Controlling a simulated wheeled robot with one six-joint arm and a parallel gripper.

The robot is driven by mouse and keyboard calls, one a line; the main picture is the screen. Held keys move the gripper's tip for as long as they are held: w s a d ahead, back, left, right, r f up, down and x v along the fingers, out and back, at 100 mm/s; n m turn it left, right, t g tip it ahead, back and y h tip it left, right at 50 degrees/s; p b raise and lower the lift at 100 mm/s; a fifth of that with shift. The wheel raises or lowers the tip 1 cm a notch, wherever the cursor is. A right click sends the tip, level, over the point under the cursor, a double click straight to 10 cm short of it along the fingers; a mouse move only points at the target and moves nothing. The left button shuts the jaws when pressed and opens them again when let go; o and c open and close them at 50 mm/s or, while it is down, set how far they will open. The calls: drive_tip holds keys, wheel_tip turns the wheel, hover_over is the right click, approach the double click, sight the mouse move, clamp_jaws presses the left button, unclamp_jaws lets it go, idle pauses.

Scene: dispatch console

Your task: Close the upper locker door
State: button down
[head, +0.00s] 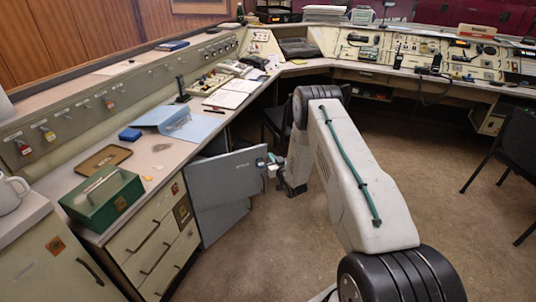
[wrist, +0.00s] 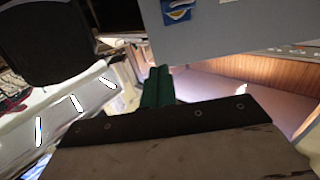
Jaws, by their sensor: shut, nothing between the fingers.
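The upper locker door (head: 225,178) is a grey panel standing open, swung out from under the left desk. A lower grey door panel (head: 222,217) shows beneath it, also standing out. My gripper (head: 272,165) is at the free edge of the upper door, close to a blue sticker there. I cannot tell whether it touches the door. In the wrist view, my gripper's green fingers (wrist: 157,86) are together and empty. A grey panel with a blue sticker (wrist: 245,25), apparently the upper door, fills the top right there. The locker's inside is hidden behind the doors.
Cream drawers (head: 150,245) stand left of the doors. A green box (head: 102,197) and a blue folder (head: 180,122) lie on the desk above. A dark chair (head: 277,122) is behind my arm, another (head: 515,150) at right. Brown floor (head: 440,215) is open to the right.

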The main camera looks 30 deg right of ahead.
sight(265, 149)
drive_tip(key=shift+w+d, duration=0.2)
drive_tip(key=shift+w, duration=1.85)
drive_tip(key=shift+w, duration=0.1)
